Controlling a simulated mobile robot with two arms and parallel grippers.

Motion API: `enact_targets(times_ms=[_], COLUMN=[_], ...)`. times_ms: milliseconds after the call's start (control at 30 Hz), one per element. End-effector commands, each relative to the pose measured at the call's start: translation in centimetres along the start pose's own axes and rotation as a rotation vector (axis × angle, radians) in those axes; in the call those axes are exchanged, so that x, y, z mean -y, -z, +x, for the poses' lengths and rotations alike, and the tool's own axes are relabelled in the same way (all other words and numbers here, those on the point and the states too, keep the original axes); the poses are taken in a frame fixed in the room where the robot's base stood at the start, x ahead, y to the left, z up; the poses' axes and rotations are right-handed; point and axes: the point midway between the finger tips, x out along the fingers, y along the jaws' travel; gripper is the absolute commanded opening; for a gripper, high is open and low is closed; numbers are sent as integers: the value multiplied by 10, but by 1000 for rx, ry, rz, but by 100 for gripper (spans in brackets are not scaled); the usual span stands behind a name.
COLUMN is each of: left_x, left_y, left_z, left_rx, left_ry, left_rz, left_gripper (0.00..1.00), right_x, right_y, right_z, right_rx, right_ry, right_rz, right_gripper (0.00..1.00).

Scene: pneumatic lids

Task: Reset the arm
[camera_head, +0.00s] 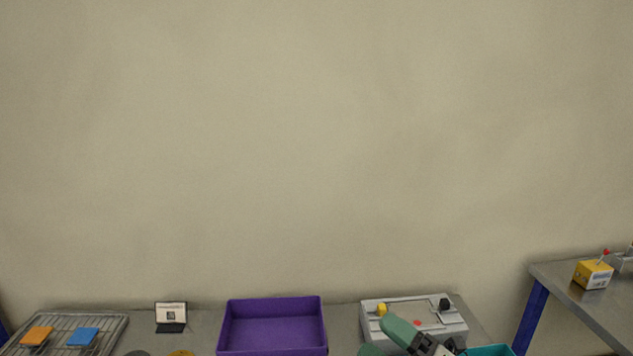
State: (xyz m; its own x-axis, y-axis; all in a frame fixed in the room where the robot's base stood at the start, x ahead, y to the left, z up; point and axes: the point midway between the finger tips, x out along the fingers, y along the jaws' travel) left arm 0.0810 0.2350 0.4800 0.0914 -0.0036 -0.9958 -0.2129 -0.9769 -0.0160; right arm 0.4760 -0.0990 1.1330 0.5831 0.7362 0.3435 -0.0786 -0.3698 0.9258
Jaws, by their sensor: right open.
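My right arm shows at the bottom edge, right of centre, with green links. Its gripper (446,348) is small and partly cut off by the bottom edge. It is open, and I see nothing held in it. It appears in front of a grey machine (377,322) with a yellow knob, a black knob and a red button. Whether it touches the machine cannot be told. My left gripper is not in view.
A purple bin (272,306) stands at bottom centre. A wire rack (109,322) with an orange piece (37,336) and a blue piece (83,337) lies at left. A small card stand (171,315) is between. A teal bin (490,350) and a side table (556,272) with a yellow box (592,275) are at right.

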Motion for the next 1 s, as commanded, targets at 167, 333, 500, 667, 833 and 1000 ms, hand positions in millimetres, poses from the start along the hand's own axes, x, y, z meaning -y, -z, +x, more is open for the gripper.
enact_targets(times_ms=[167,333,500,667,833,1000], left_x=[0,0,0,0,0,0], left_y=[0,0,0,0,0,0], left_z=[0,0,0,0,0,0], left_rx=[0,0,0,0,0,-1], left_ry=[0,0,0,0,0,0], left_rz=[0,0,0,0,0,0], left_gripper=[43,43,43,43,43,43], right_x=[-1,42,97,129,149,166], right_y=[-36,-55,-31,6,50,83], right_z=[-47,-122,-193,-236,-269,-292], right_rx=[482,980,1375,1598,1759,1858], right_ry=[-202,-200,-45,126,316,486], right_rz=[324,645,916,1089,1233,1336], right_gripper=[65,65,65,65,65,65])
